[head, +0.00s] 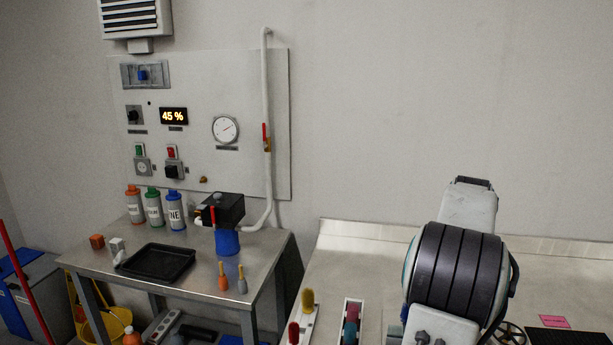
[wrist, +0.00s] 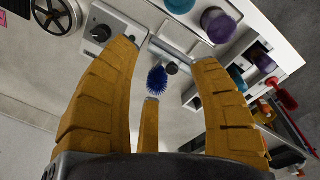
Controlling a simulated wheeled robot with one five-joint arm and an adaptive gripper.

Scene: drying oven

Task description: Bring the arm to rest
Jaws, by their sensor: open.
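My arm (head: 455,275) rises at the right of the head view, in front of the pale bench, with its dark banded joint largest. My gripper is not visible in the head view. In the wrist view my gripper (wrist: 163,72) has its orange fingers spread apart, with nothing held between them. A blue bristled brush head (wrist: 157,80) shows beyond the gap between the fingers. I cannot tell its distance from the fingertips.
The pale bench (head: 350,255) carries a white rack (head: 352,318) and a black mat (head: 568,337). At left, a steel table (head: 205,290) holds a black tray (head: 158,262) and several bottles. A handwheel (wrist: 57,14) and a knobbed box (wrist: 104,32) show in the wrist view.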

